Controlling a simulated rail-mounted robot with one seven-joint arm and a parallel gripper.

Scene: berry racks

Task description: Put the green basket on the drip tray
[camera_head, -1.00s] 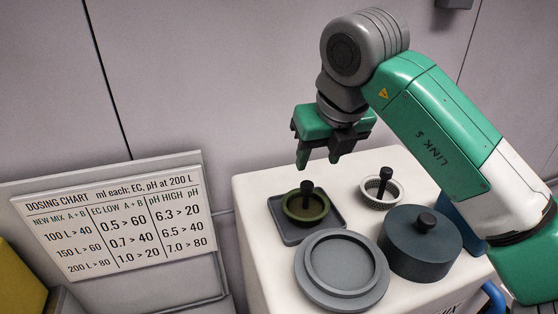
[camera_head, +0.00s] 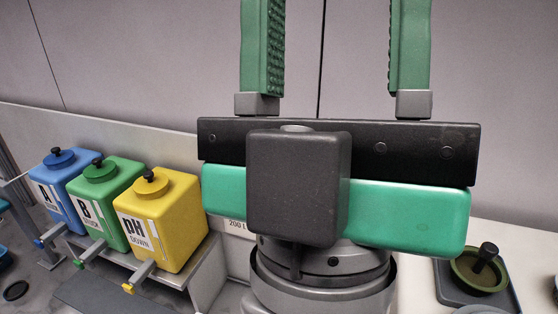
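The green basket (camera_head: 484,274), a shallow olive-green round dish with a black knob, stands at the lower right. It sits on a dark grey square tray (camera_head: 447,281), which looks like the drip tray. My gripper (camera_head: 335,45) fills the middle of the view, close to the camera. Its two green fingers point up and are wide apart, with nothing between them. Their tips are cut off by the top edge. My gripper is to the left of the basket and not touching it.
The white counter (camera_head: 415,290) shows around the tray. Blue (camera_head: 67,172), green (camera_head: 110,205) and yellow (camera_head: 172,222) tanks with spouts stand on a grey shelf at the left. My gripper hides the middle.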

